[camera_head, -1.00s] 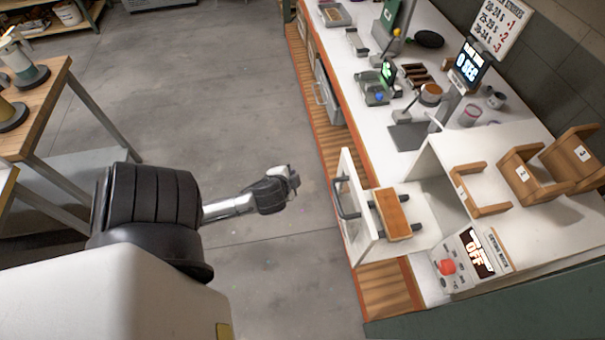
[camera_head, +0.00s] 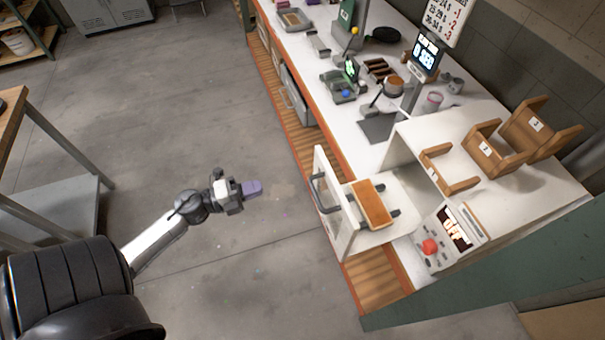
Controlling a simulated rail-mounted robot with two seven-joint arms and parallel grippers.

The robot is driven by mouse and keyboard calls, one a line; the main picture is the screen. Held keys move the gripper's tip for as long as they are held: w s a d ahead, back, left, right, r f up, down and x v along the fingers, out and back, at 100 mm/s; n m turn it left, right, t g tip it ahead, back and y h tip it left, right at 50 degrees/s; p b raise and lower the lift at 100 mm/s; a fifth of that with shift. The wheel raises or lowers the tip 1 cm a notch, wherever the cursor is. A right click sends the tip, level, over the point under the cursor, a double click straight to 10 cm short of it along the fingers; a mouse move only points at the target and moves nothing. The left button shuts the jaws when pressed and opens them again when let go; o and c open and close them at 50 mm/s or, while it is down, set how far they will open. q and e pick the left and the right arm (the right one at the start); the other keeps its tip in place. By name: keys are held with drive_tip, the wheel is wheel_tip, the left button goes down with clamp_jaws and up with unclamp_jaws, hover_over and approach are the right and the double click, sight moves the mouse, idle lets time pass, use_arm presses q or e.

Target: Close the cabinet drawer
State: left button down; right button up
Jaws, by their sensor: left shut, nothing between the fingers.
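The cabinet drawer (camera_head: 332,205) is pulled out from the white cabinet (camera_head: 470,160) at the right, over the counter's front edge. Its white front carries a dark bar handle (camera_head: 322,194) facing left. A wooden piece (camera_head: 372,204) with dark ends lies in the drawer. My left gripper (camera_head: 252,189) is shut and empty, over the floor to the left of the handle. A clear gap lies between its fingertips and the drawer front. My right gripper is not in view.
A control box with a red button (camera_head: 430,246) stands beside the drawer at the counter's front. Numbered wooden holders (camera_head: 485,150) sit on the cabinet. A scale and small tools stand farther back on the white counter (camera_head: 330,110). Open floor (camera_head: 190,110) lies left of the counter.

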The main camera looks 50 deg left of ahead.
use_arm(q)
drive_tip(key=p+x, duration=0.2)
drive_tip(key=x, duration=1.2)
drive_tip(key=shift+d, duration=0.2)
